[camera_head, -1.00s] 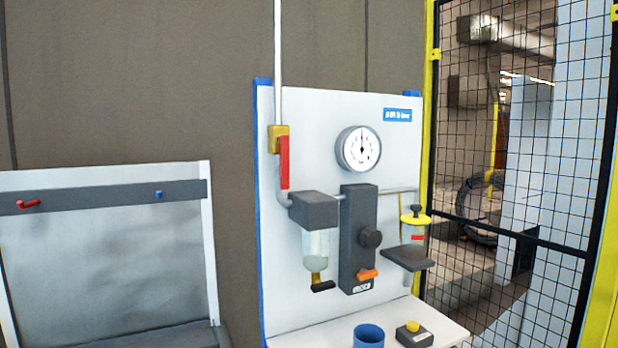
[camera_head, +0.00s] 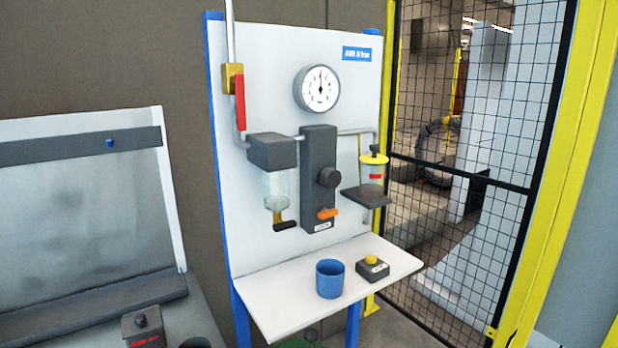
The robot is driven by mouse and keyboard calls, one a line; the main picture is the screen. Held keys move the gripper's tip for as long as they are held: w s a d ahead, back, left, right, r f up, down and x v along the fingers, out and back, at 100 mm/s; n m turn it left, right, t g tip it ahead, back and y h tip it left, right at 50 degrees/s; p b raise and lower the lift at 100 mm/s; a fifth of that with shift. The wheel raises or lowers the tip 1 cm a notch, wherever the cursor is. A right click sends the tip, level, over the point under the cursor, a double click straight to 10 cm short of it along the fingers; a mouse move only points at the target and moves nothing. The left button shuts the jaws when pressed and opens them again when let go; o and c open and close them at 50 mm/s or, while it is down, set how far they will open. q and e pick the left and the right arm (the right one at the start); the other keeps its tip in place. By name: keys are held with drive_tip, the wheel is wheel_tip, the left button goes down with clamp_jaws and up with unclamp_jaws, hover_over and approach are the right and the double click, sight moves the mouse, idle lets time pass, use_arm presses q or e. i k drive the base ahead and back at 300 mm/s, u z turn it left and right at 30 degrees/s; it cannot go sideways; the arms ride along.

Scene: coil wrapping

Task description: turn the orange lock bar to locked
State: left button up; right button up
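The orange lock bar (camera_head: 328,213) is a small orange piece low on the dark grey regulator block (camera_head: 319,185), below its round black knob (camera_head: 329,177). A small white label sits just under the bar; its text is too small to read surely. The block is mounted on the white panel, under a round dial gauge (camera_head: 317,88). Neither of my grippers shows in the head view.
A white shelf (camera_head: 300,292) below the panel holds a blue cup (camera_head: 330,278) and a yellow button box (camera_head: 372,267). A red-handled valve (camera_head: 239,100) is at upper left. A dark-capped bowl (camera_head: 277,190) and yellow-topped unit (camera_head: 373,170) flank the block. A mesh fence stands right.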

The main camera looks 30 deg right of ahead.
sight(326, 212)
drive_tip(key=z, duration=1.05)
drive_tip(key=i, duration=0.35)
drive_tip(key=u, duration=0.55)
